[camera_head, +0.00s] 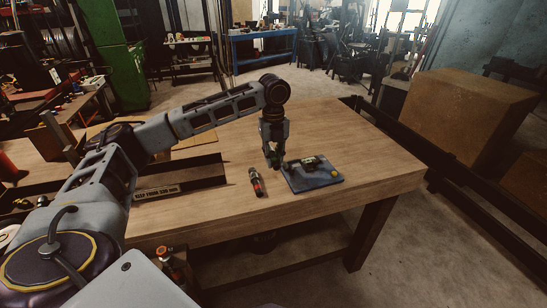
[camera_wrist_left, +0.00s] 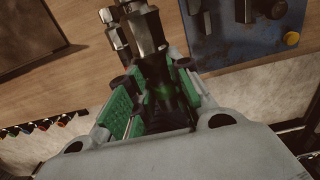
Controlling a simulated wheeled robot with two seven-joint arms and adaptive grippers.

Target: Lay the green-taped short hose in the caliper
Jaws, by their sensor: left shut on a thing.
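My left gripper (camera_head: 275,158) is above the table, just left of the blue plate (camera_head: 318,184), and shut on a short dark hose with a metal end fitting. In the left wrist view the hose (camera_wrist_left: 147,35) points away between the green finger pads; a faint green patch shows on it, but the tape is hard to make out. The blue plate carries a dark device (camera_head: 306,161), seemingly the caliper, and a yellow knob (camera_head: 334,174). The plate also shows in the left wrist view (camera_wrist_left: 228,48). The hose is left of it, not in the device. My right gripper is not in view.
Another short hose with red marks (camera_head: 257,183) lies on the table left of the plate. A dark low tray labelled "KEEP FROM SUN" (camera_head: 185,187) is further left. The table (camera_head: 350,130) is clear behind and right of the plate. A large brown box (camera_head: 470,115) stands beyond it.

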